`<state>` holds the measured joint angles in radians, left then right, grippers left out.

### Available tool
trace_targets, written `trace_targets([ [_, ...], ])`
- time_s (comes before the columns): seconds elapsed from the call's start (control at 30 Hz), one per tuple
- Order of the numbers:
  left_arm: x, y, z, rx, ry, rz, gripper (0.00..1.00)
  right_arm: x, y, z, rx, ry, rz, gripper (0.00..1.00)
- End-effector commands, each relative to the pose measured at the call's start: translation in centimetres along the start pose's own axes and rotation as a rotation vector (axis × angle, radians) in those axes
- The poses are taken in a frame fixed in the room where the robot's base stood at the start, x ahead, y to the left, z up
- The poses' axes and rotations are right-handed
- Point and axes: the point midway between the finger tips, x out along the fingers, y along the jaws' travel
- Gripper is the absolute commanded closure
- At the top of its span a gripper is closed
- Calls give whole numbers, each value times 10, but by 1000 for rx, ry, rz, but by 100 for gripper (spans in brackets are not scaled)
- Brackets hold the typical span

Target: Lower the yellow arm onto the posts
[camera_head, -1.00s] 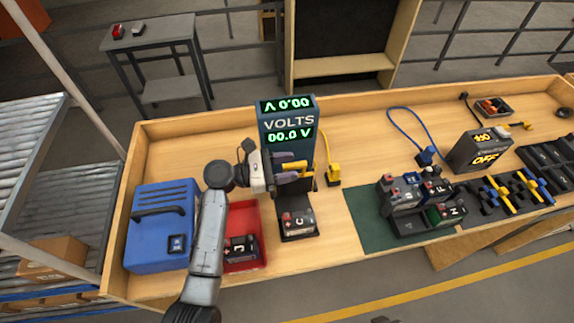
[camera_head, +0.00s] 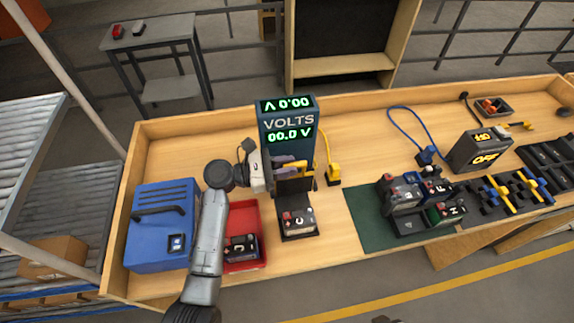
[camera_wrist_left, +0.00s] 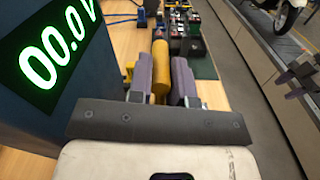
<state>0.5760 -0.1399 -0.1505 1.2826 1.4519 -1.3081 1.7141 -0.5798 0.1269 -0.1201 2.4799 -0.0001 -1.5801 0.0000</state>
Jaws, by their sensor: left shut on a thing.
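The blue volt meter (camera_head: 289,125) stands on the bench and reads 00.0 V. Battery C (camera_head: 298,222) sits on a dark base in front of it, with a red post and a grey post on top. My left gripper (camera_head: 291,165) is in front of the meter, above and behind the battery. It is shut on the yellow arm, which shows as a yellow bar (camera_wrist_left: 160,70) between the purple fingers in the left wrist view. In the head view the fingers hide most of the arm. The arm's contact with the posts cannot be seen.
A red tray (camera_head: 246,217) with a battery and a blue case (camera_head: 163,228) stand to the left. A yellow clamp (camera_head: 333,174) is right of the meter. Several batteries (camera_head: 413,198) stand on a green mat (camera_head: 366,222). Bare bench lies between.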

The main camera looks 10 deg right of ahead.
Motion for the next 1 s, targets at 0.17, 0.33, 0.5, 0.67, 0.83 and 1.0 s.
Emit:
trace_targets([
  [0.17,0,-2,0,22,2,1,100,-2,0,-1,0,0,0,56],
  [0.33,-1,-12,2,103,3,1,100,-7,0,-2,2,1,-2,56],
  [0.5,-1,-27,2,228,3,1,100,-12,-1,-4,6,1,-5,56],
  [0.67,-1,-41,-1,349,3,1,100,-12,-2,-4,9,2,-7,56],
  [0.83,-1,-54,-3,460,4,1,100,-13,-2,-5,10,2,-8,56],
  [1.0,-1,-63,-5,501,4,1,100,-16,-2,-6,10,1,-8,56],
])
